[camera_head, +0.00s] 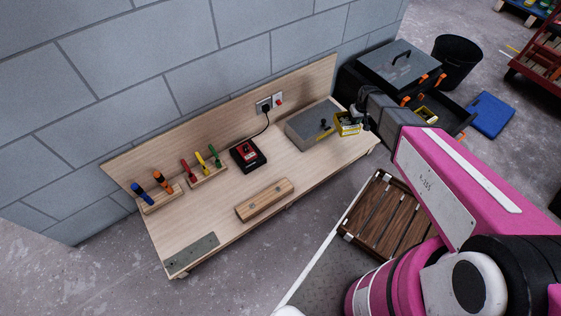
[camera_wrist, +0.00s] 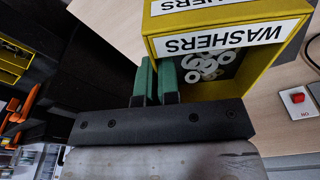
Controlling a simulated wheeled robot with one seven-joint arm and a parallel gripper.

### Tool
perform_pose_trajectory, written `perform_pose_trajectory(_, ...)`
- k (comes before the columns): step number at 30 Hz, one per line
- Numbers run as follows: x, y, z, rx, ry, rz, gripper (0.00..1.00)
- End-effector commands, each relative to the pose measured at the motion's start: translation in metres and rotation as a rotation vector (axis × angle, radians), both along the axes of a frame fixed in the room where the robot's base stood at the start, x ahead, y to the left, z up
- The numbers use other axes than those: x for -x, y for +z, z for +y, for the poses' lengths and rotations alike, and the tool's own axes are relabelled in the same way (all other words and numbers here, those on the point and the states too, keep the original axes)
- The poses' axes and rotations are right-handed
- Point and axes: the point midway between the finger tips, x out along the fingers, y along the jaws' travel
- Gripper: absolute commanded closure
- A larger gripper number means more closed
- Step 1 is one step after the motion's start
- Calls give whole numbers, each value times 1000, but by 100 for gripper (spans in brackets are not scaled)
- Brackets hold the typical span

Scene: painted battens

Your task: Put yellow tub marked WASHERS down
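The yellow tub marked WASHERS (camera_head: 342,128) is at the right end of the wooden bench, just right of the grey box, in the head view. In the wrist view the tub (camera_wrist: 275,87) fills the upper right, its white labels upside down and several metal washers inside. My gripper (camera_wrist: 157,75) has green fingertips close together on either side of the tub's left wall, shut on it. In the head view my gripper (camera_head: 357,108) is at the tub's right side. I cannot tell whether the tub's base touches the bench.
The grey box (camera_head: 306,125), a black-and-red device (camera_head: 248,154), a wooden block (camera_head: 264,199) and tool racks (camera_head: 206,174) stand on the bench (camera_head: 300,170). A black toolbox (camera_head: 400,65) is beyond its right end. The bench front right is clear.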

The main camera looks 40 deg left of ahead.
Motion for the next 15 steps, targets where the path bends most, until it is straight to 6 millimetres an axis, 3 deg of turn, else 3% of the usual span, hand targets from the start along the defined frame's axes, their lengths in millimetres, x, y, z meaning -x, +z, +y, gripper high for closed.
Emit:
perform_pose_trajectory(7,0,-11,2,0,2,1,100)
perform_pose_trajectory(15,-1,-71,2,1,1,2,100)
